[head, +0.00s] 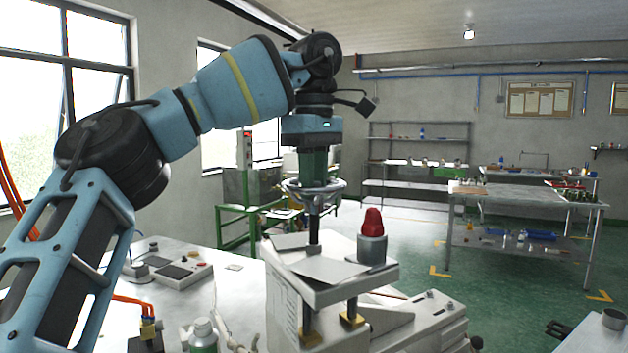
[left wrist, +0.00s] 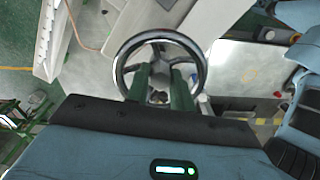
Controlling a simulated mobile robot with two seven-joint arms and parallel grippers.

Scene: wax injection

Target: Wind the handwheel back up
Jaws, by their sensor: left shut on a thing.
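The handwheel (head: 330,188) is a grey metal ring on top of a dark vertical screw, above the press plate. My left gripper (head: 314,176) comes down on it from above, with its green fingers reaching into the middle of the wheel. In the left wrist view the handwheel (left wrist: 119,62) shows as a dark-grey spoked ring. The fingers of my left gripper (left wrist: 160,78) stand on either side of its hub, shut on the wheel. The fingers partly hide the hub. My right gripper is not in view.
A grey cylinder with a red top (head: 373,222) stands on the press plate (head: 325,268), just right of the screw. A white bottle (head: 203,335) stands on the near bench. A metal table (head: 525,196) and shelves stand farther back, with open green floor between.

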